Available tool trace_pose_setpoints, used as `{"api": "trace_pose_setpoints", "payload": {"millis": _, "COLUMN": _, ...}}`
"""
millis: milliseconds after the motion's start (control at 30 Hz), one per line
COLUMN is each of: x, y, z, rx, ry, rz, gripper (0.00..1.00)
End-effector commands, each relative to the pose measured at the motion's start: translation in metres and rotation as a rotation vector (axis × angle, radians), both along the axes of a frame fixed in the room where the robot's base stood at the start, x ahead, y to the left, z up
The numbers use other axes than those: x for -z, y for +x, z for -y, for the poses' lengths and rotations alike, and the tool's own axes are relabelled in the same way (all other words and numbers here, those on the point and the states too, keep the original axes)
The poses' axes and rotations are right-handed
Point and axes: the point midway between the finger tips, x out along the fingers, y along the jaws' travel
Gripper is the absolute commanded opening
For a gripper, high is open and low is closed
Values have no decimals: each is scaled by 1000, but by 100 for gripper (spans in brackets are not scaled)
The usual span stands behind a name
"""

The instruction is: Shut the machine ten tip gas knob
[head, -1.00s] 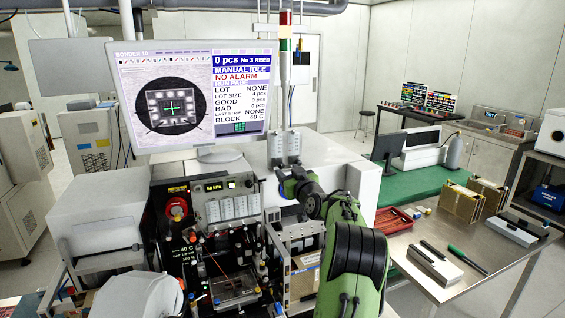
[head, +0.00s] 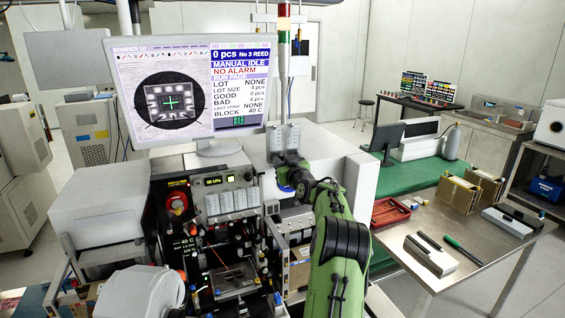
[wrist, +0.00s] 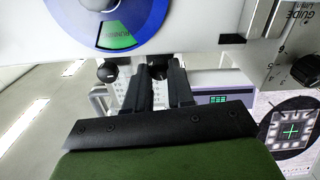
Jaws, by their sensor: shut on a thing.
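Machine ten (head: 60,200) stands before me, its screen (head: 185,90) headed BONDER 10. At its right, below the light tower, is a pale gauge pair (head: 284,137). My arm reaches up to these gauges, and the fingertips are hidden in the head view. In the wrist view my gripper (wrist: 156,70) is shut on a small dark knob (wrist: 157,70) between its black fingers. It appears to be the tip gas knob, but its label and setting cannot be read. A second round black knob (wrist: 107,72) sits just left of the fingers, apart from them.
The wrist view shows a blue-rimmed dial (wrist: 120,25) and a white panel close above the fingers. The screen edge (wrist: 290,130) is near on the right. In the head view a steel table (head: 400,235) with a red tray (head: 390,211) stands right of my arm.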

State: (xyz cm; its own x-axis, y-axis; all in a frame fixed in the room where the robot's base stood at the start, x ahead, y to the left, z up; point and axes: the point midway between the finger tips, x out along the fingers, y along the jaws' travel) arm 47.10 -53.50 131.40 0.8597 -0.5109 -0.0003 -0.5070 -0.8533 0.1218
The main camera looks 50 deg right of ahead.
Motion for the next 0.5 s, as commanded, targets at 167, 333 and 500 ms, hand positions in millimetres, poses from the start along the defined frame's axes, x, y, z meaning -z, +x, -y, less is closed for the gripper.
{"api": "trace_pose_setpoints", "payload": {"millis": 167, "x": 1, "y": 0, "z": 0, "rx": -1, "ry": 116, "rz": 70, "gripper": 0}}
{"api": "trace_pose_setpoints", "payload": {"millis": 333, "x": 1, "y": -1, "z": 1, "rx": 0, "ry": 287, "rz": 172, "gripper": 0}}
{"api": "trace_pose_setpoints", "payload": {"millis": 500, "x": 0, "y": -1, "z": 1, "rx": 0, "ry": 347, "rz": 206, "gripper": 0}}
